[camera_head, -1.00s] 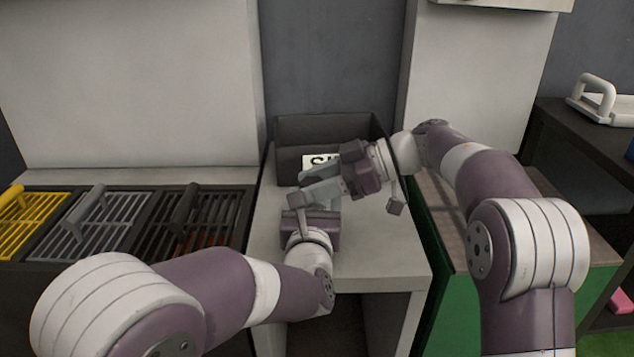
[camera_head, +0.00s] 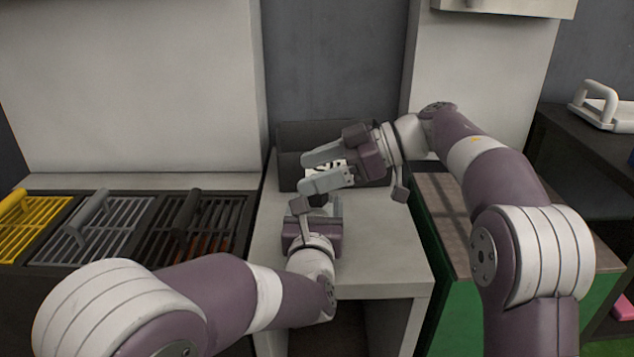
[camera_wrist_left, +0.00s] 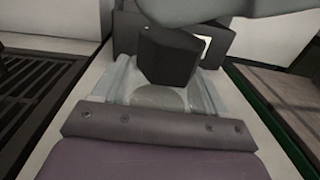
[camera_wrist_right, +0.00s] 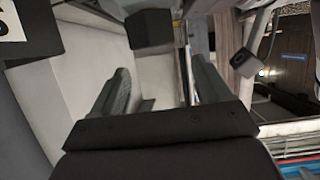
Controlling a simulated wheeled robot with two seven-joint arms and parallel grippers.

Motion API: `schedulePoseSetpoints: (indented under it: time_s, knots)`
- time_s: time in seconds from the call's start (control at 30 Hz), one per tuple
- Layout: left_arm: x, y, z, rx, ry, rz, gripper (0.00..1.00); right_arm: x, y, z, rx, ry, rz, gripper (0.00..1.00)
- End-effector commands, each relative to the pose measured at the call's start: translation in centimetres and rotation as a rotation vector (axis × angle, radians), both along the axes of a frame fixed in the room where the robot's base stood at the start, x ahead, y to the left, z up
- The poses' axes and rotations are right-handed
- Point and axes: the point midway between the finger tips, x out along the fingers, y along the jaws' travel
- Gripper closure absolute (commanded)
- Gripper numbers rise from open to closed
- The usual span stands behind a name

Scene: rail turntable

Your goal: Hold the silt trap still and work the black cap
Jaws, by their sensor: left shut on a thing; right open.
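My left gripper (camera_head: 318,205) is shut low over the grey stand. In the left wrist view its fingers (camera_wrist_left: 162,92) close on a rounded grey-green body, seemingly the silt trap (camera_wrist_left: 160,99). The black cap (camera_wrist_left: 168,56) shows as a dark block just above it; it is a small dark patch in the head view (camera_head: 318,199). My right gripper (camera_head: 326,170) is open above and behind the left one, fingers apart. In the right wrist view a dark block, likely the cap (camera_wrist_right: 150,30), lies beyond and between its fingertips (camera_wrist_right: 158,75), not touching them. Most of the trap is hidden.
A dark bin (camera_head: 290,168) with a partly covered white label stands at the back of the grey stand (camera_head: 380,255). Yellow, grey and black grates (camera_head: 110,230) lie at left. A green-sided box (camera_head: 470,300) stands at right. The stand's front right is clear.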

Motion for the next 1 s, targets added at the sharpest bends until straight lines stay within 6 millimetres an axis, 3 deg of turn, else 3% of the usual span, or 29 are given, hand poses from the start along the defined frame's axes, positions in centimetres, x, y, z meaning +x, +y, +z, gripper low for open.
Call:
schedulePoseSetpoints:
  time_s: [0.33,0.53,0.77,1.0]
  knots:
    - [0.01,-0.01,0.14,-0.001,-0.003,0.000,0.82,-0.13,0.04,0.32,0.000,0.000,-0.050,0.23]
    - [0.01,-0.01,0.14,-0.001,-0.003,0.000,0.82,-0.48,0.16,0.25,0.001,0.000,-0.406,0.23]
    - [0.01,-0.01,0.13,-0.001,-0.003,0.000,0.82,-0.43,0.23,0.19,0.001,0.000,-0.615,0.23]
    - [0.01,-0.01,0.13,-0.001,-0.003,0.000,0.82,-0.43,0.48,-0.02,-0.003,0.004,-0.988,0.23]
